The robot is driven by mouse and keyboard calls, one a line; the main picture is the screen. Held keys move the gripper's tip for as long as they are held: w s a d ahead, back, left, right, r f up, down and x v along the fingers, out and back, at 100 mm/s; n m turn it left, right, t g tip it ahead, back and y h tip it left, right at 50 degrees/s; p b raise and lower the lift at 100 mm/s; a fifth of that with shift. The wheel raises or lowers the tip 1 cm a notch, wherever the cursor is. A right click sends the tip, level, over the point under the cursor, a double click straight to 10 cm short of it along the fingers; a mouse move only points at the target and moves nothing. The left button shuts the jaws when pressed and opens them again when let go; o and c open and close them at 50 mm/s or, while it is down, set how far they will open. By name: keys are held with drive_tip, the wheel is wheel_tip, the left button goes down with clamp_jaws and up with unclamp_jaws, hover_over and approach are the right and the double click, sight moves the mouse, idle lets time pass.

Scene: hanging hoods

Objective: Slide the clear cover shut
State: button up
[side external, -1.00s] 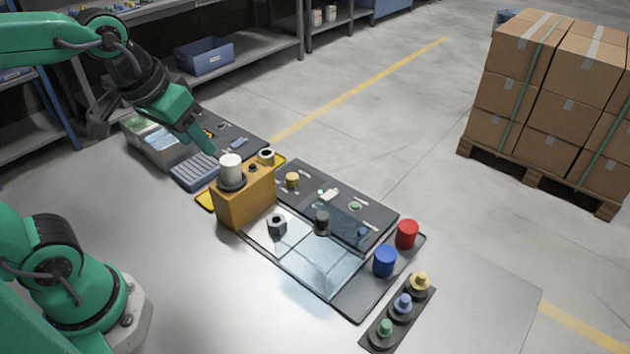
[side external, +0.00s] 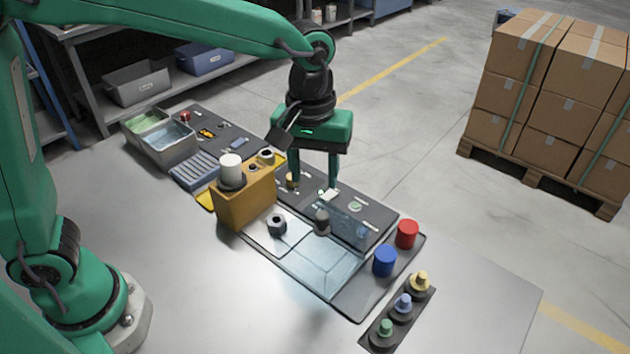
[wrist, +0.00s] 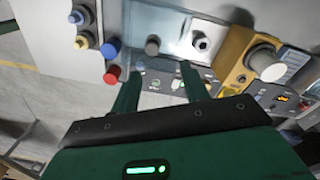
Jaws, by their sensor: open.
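The clear cover (side external: 322,266) is a see-through, bluish panel low over the tray, around the front middle of the work area. It also shows in the wrist view (wrist: 172,17). A dark round knob (side external: 322,222) stands at its back edge; I cannot tell whether it is fixed to the cover. It shows in the wrist view too (wrist: 152,45). A grey hex nut (side external: 276,224) sits left of the cover. My gripper (side external: 313,184) points down with its fingers apart and empty, above the dark back panel and behind the knob.
An orange block (side external: 246,203) with a white cylinder (side external: 231,166) stands left of the cover. A blue cylinder (side external: 385,260) and a red cylinder (side external: 407,234) stand to the right. A strip of coloured pegs (side external: 402,308) lies in front. The table's front left is clear.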

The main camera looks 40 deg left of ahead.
sight(322, 215)
drive_tip(key=shift+w+d+f, duration=0.15)
drive_tip(key=shift+d+f, duration=0.35)
drive_tip(key=shift+d, duration=0.3)
drive_tip(key=shift+f, duration=3.9)
clamp_jaws()
